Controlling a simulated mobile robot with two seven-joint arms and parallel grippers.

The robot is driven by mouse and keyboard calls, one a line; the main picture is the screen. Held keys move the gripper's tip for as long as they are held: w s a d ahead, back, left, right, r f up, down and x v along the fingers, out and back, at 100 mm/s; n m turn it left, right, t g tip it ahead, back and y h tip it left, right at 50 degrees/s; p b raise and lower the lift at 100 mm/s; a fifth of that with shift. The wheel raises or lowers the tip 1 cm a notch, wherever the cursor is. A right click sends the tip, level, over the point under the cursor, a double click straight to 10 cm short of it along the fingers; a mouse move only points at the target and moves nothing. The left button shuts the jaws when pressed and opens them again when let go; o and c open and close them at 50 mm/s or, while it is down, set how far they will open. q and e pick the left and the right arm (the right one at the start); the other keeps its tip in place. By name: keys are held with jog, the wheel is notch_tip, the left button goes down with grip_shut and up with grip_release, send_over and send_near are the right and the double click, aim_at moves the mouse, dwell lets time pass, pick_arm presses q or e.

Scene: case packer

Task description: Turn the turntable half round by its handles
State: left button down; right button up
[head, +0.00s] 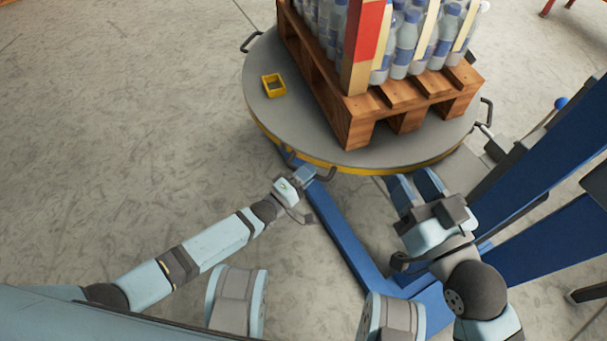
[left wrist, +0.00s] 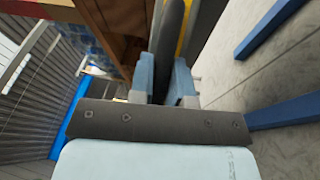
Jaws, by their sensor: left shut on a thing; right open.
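The round grey turntable (head: 262,108) with a yellow rim stands at the upper middle of the head view. Dark handles stick out from its rim: one at the back left (head: 251,42), one at the right (head: 486,112), and the near handle (head: 329,175) at the front. My left gripper (head: 308,173) is shut on the near handle. In the left wrist view the dark handle (left wrist: 170,45) passes between the blue fingers. My right gripper (head: 416,186) is open and empty, just in front of the rim, right of the near handle.
A wooden pallet (head: 347,124) with bottles and corner boards stands on the turntable. Blue beams (head: 540,166) rise at the right; a blue floor beam (head: 345,240) runs below the table. The left floor is clear.

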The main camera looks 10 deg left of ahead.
pick_arm(q)
jog(key=shift+d, duration=0.15)
pick_arm(e)
jog(key=shift+r, duration=0.15)
pick_arm(q)
jog(key=c, duration=1.1)
grip_release()
jog(key=shift+s, duration=0.1)
jog(key=p+v, duration=0.2)
jog(key=v, duration=0.5)
jog(key=shift+s, duration=0.2)
pick_arm(e)
notch_tip(320, 180, up, 2)
jog(key=shift+s+d+r+t, duration=0.15)
jog(key=shift+r+t, duration=0.1)
jog(key=shift+t, duration=0.45)
